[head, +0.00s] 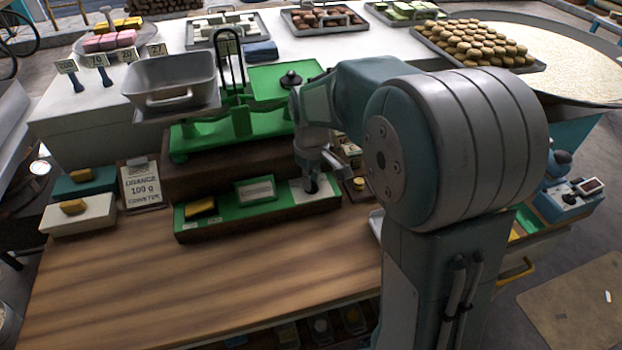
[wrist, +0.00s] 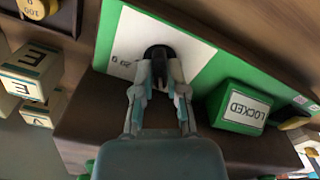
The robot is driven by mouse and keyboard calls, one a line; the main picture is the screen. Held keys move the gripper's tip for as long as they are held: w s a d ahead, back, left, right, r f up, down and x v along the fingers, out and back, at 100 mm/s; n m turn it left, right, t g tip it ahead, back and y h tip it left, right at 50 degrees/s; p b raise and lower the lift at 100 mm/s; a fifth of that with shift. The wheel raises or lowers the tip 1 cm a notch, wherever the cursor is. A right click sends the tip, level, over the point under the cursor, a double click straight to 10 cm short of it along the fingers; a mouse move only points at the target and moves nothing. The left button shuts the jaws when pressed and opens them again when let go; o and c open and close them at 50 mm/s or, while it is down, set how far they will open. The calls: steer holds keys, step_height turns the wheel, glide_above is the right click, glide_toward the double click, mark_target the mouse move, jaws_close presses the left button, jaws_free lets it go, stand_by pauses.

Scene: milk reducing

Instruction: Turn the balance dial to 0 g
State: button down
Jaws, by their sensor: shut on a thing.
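The balance dial is a black knob (wrist: 160,52) on a white plate (wrist: 133,38) at one end of a long green panel (head: 285,204). The plate also shows in the head view (head: 328,196). My gripper (wrist: 161,78) is shut on the knob, its two fingers on either side. In the head view my gripper (head: 312,180) reaches down onto the dial, and it hides part of it. A green balance (head: 225,125) with a metal pan (head: 172,80) stands behind the panel.
Lettered blocks (wrist: 30,70) are near my gripper. The wooden front (head: 200,275) is clear.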

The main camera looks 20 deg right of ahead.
steer(key=n, duration=0.6)
steer(key=shift+n, duration=0.3)
stand_by(0.4)
steer(key=c, duration=0.7)
jaws_free()
step_height(320, 180, up, 12)
steer(key=shift+f, duration=0.1)
